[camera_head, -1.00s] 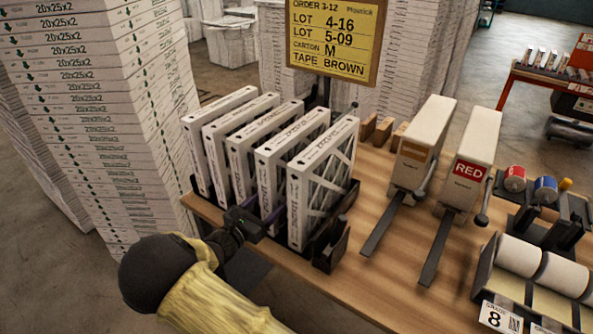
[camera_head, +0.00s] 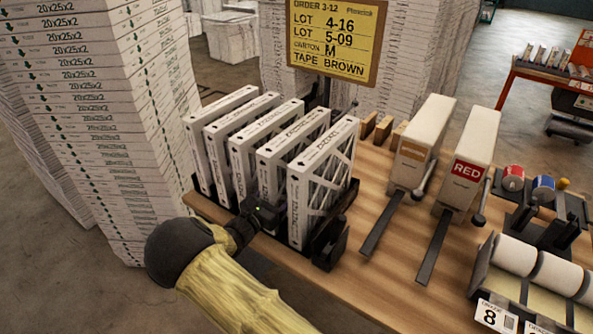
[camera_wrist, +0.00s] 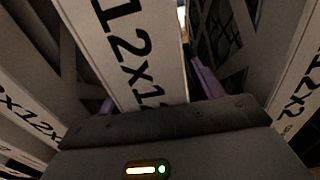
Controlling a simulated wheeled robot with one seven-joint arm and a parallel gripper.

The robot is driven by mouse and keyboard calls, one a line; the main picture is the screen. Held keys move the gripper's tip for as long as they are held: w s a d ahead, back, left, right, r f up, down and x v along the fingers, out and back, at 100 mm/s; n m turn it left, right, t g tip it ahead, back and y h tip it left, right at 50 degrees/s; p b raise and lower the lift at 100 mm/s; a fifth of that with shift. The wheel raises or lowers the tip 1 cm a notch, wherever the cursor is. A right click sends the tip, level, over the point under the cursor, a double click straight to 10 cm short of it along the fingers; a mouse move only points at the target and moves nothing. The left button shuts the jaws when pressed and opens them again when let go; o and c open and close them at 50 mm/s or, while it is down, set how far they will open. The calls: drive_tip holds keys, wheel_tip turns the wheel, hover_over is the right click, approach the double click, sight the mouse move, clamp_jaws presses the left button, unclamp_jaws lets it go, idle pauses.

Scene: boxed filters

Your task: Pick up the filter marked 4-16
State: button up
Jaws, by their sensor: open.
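Several white-framed filters stand upright in a row in a dark rack (camera_head: 331,240) on the wooden table. Their lot marks are too small to read, so I cannot tell which is 4-16. My gripper (camera_head: 270,207) is at the near side of the row, in front of the fourth filter from the left (camera_head: 270,172). In the wrist view, my gripper's purple fingers (camera_wrist: 155,92) are open, one on each side of one filter (camera_wrist: 135,45) printed "12x12". Neighbouring filters stand close on both sides. The fingertips are partly hidden between the filters.
An order sign (camera_head: 333,40) behind the row reads LOT 4-16, LOT 5-09, carton M, tape brown. Two lever devices (camera_head: 468,165) stand right of the rack, with tape rolls (camera_head: 540,268) farther right. A tall carton stack (camera_head: 95,110) is at left.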

drive_tip(key=c, duration=1.1)
drive_tip(key=shift+c, duration=0.2)
drive_tip(key=shift+r, duration=0.1)
wheel_tip(320, 180, up, 27)
drive_tip(key=b, duration=0.2)
drive_tip(key=shift+b, duration=0.4)
drive_tip(key=shift+s+r, duration=0.1)
drive_tip(key=shift+r, duration=0.4)
